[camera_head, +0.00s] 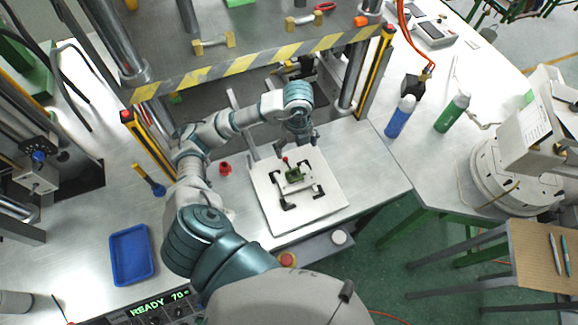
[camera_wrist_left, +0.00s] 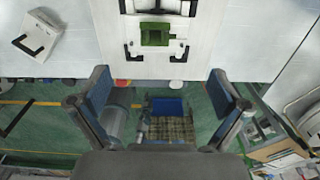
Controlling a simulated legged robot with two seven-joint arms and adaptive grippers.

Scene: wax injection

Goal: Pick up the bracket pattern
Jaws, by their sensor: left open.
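The green bracket pattern (camera_head: 294,175) appears to be the small green piece in the middle of a white square plate (camera_head: 262,200) on the metal bench. It also shows near the top of the left wrist view (camera_wrist_left: 155,34), beyond the fingertips. My left gripper (camera_head: 302,140) is just behind the plate in the head view, apart from the green piece. In the left wrist view its two blue-padded fingers (camera_wrist_left: 160,88) are spread wide with nothing between them. The right gripper is not in view.
Black corner pieces surround the green piece on the plate. Two posts and a striped press edge (camera_head: 260,64) stand behind my arm. A blue tray (camera_head: 131,255) lies left. A blue bottle (camera_head: 400,117) and a green bottle (camera_head: 452,112) stand right. Bench right of the plate is clear.

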